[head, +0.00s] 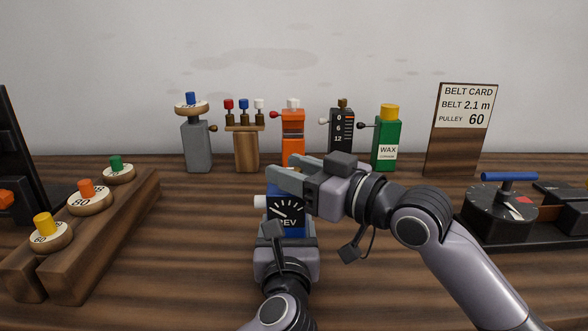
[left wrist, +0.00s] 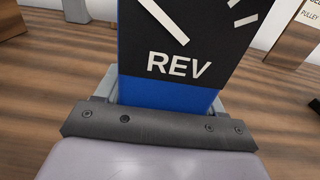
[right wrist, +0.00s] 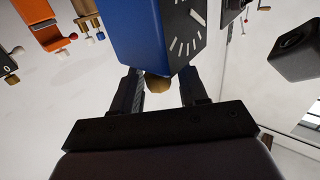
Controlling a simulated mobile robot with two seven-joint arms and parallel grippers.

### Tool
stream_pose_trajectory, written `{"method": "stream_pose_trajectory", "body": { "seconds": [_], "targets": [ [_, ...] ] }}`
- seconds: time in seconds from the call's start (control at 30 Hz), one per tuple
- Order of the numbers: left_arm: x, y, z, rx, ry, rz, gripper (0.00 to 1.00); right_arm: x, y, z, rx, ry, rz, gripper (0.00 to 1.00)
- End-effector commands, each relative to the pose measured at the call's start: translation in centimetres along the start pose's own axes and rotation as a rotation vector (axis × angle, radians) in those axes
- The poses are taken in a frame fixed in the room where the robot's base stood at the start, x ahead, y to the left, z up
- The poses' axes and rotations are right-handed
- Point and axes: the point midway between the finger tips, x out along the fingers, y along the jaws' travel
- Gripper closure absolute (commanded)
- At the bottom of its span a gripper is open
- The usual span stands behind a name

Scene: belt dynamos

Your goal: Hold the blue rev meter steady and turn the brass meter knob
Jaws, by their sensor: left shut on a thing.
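The blue rev meter (head: 287,232) stands upright in the middle of the head view, its black dial marked REV. My left gripper (head: 286,240) is shut on its lower part from the near side; the blue body (left wrist: 165,98) fills the jaws in the left wrist view. My right gripper (head: 287,178) comes in from the right at the meter's top. In the right wrist view the brass knob (right wrist: 157,86) sits between the two open fingers (right wrist: 160,92), with a small gap to the right one. The knob is hidden in the head view.
Behind stand a grey holder (head: 197,145), an orange tool (head: 293,135), a black gauge (head: 341,135) and a green wax bottle (head: 387,145). A wooden rack (head: 110,235) with pulleys is at left, a black device (head: 500,215) at right. The tabletop beside the meter is clear.

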Motion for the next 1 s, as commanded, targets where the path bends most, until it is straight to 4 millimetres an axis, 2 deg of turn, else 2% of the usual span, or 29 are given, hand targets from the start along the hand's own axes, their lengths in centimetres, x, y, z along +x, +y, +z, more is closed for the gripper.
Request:
{"method": "stream_pose_trajectory", "body": {
  "seconds": [0.3,0.47,0.8,1.0],
  "targets": [
    [0.0,0.1,-0.4,0.002,0.008,0.003,0.84,-0.1,0.1,-0.1,-0.002,0.002,0.001,0.52],
    [0.0,0.1,-0.4,0.003,0.008,0.002,0.84,-1.2,0.1,0.0,-0.002,0.002,0.003,0.52],
    [0.0,0.1,-0.4,0.003,0.007,0.002,0.84,-7.5,0.1,0.1,-0.004,-0.001,0.003,0.52],
    [0.0,0.1,-0.4,0.003,0.007,0.002,0.84,-10.4,0.0,0.1,-0.003,-0.001,0.002,0.52]
  ]
}}
